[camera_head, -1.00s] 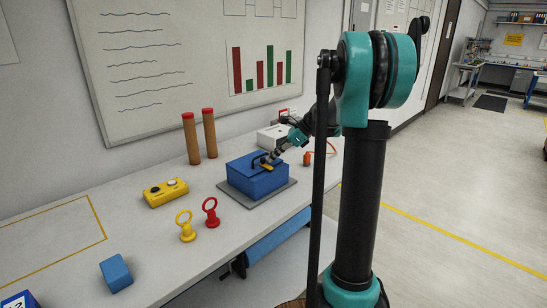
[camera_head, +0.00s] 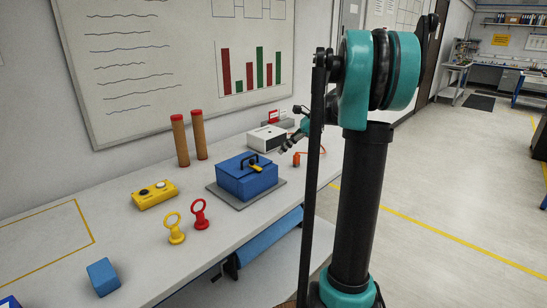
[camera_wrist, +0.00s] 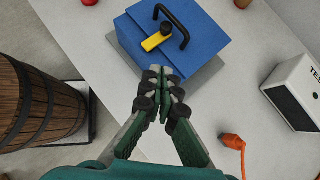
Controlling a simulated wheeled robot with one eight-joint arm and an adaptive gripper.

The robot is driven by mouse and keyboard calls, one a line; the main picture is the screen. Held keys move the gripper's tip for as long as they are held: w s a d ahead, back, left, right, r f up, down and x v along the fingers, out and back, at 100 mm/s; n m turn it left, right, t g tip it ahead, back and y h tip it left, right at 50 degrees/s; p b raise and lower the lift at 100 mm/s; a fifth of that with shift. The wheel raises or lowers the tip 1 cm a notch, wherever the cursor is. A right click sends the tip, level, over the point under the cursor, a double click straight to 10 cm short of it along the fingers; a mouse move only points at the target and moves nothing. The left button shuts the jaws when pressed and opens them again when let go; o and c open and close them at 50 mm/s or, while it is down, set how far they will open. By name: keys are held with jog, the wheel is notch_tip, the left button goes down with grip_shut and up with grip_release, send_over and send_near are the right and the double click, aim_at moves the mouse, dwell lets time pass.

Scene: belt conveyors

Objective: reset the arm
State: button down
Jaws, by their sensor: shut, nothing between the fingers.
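My gripper (camera_wrist: 162,84) is shut and empty in the wrist view, with its fingertips together. In the head view my gripper (camera_head: 285,148) is small, just right of the blue box, and apart from it. My arm rises from the black and teal column at right, which hides part of the bench. The blue box (camera_head: 238,180) has a black handle and a yellow latch on its lid and sits on a grey plate (camera_head: 218,192). The box also shows in the wrist view (camera_wrist: 205,62), beyond the fingertips.
On the bench (camera_head: 130,245) stand a yellow button box (camera_head: 154,195), yellow (camera_head: 176,236) and red (camera_head: 201,221) ring pieces, a blue cube (camera_head: 103,277), two brown cylinders and a white box (camera_head: 267,138).

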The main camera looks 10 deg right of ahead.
jog(key=s+f+n+t+h, duration=0.1)
jog(key=s+f+n+h, duration=0.3)
jog(key=s+f+n, duration=0.6)
jog(key=s+f+n+t+h, duration=0.1)
jog(key=s+f+n+h, duration=0.3)
jog(key=s+f+n, duration=0.6)
jog(key=s+a, duration=0.1)
jog(key=s, duration=0.8)
jog(key=shift+f+n+h, duration=0.3)
jog(key=shift+f+h, duration=0.1)
